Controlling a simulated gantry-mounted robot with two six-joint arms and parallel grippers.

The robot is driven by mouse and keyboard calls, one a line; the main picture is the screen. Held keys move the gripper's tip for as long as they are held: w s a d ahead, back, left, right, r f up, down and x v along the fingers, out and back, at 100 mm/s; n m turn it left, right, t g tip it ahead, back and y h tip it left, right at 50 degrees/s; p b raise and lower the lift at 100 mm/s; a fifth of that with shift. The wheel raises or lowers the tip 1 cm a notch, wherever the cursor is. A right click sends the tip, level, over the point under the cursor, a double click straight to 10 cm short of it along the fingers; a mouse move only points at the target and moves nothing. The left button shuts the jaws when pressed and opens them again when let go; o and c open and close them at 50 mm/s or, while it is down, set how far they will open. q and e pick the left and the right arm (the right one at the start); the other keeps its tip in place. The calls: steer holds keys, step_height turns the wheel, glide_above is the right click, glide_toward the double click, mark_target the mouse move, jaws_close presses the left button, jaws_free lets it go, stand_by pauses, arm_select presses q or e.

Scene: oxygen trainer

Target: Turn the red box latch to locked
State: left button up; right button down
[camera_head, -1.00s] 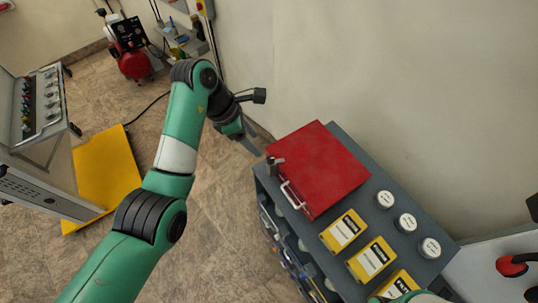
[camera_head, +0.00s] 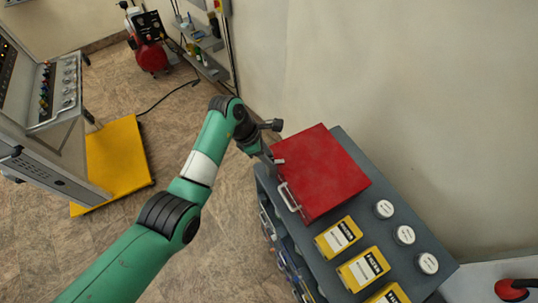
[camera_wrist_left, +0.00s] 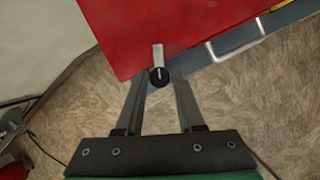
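The red box (camera_head: 322,172) sits shut on a dark grey cart. Its latch (camera_head: 279,161) is at the left end of its front side, partly hidden by my left gripper. In the left wrist view the latch (camera_wrist_left: 158,58) is a light grey bar with a round black knob (camera_wrist_left: 159,77) at the red edge. My left gripper (camera_wrist_left: 159,80) is open, one finger on each side of the knob, with small gaps showing. In the head view the left gripper (camera_head: 267,158) is at the box's left corner. My right gripper is not in view.
A metal handle (camera_head: 289,196) is on the box front, close to the latch. Yellow filter boxes (camera_head: 338,237) and round white-topped pieces (camera_head: 404,235) stand on the cart (camera_head: 352,143). The wall is behind. Open floor lies left of the cart.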

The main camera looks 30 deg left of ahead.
arm_select(q)
jaws_close()
steer(key=n+t, duration=0.1)
steer(key=n, duration=0.2)
steer(key=shift+d+y, duration=0.1)
steer(key=shift+y, duration=0.2)
steer(key=shift+o, duration=2.4)
jaws_free()
